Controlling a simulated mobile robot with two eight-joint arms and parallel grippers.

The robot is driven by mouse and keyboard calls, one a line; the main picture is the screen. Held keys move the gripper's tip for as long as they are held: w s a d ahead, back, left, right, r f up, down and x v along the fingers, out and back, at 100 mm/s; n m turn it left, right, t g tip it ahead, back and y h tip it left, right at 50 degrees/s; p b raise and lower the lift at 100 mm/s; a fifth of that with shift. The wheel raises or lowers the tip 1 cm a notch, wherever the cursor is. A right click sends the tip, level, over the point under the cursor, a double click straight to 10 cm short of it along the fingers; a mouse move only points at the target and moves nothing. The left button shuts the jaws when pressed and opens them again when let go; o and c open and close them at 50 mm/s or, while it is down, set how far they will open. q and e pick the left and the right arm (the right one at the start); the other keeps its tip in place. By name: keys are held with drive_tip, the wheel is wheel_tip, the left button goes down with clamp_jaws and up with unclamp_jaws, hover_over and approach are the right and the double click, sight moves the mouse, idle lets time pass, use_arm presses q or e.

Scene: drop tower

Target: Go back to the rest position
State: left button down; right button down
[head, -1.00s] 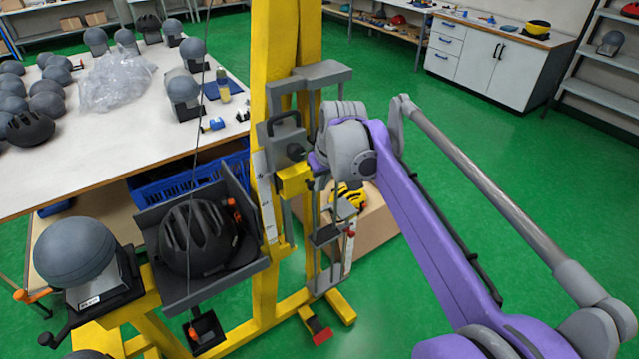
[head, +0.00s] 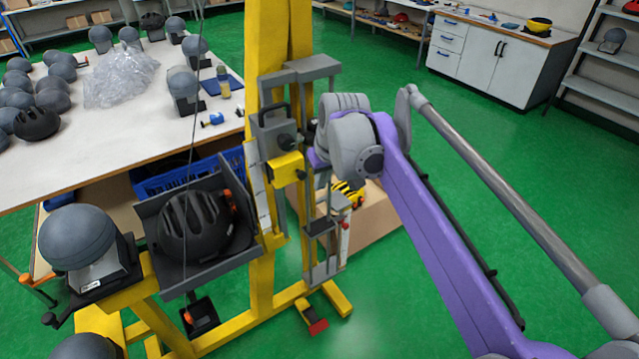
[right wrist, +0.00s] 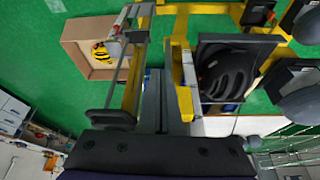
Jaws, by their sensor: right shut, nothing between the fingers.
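The purple and grey right arm reaches in from the right in the head view, its wrist beside the yellow drop tower (head: 264,285). My right gripper (right wrist: 162,80) shows in the right wrist view as two dark fingers close together, shut and empty. In the head view its fingertips are mostly hidden by the wrist and tower parts. Whether it touches the tower, I cannot tell. A grey carriage with a black handle (head: 275,122) and a yellow block (head: 286,168) sits on the tower's upright. A black helmet (head: 192,228) lies in the tower's grey cradle. My left gripper is out of view.
A grey headform (head: 77,236) stands at the tower's left end. A white table (head: 110,140) with headforms and a plastic bag is behind left. A cardboard box (head: 372,222) with a yellow-black helmet stands behind the tower. Green floor (head: 480,150) is open at right.

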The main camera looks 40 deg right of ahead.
drive_tip(key=w+r+v, duration=0.1)
drive_tip(key=v, duration=0.6)
drive_tip(key=s+a+f+n, duration=0.1)
drive_tip(key=s+a+f, duration=0.4)
drive_tip(key=a+f, duration=0.3)
drive_tip(key=s+a+f+n+t, duration=0.1)
drive_tip(key=s+a+f, duration=0.5)
drive_tip(key=f, duration=0.9)
drive_tip(key=a, duration=0.3)
drive_tip(key=shift+s+a+f+t+y, duration=0.2)
drive_tip(key=shift+s+f+t+y, duration=0.1)
drive_tip(key=shift+s+f+y, duration=0.1)
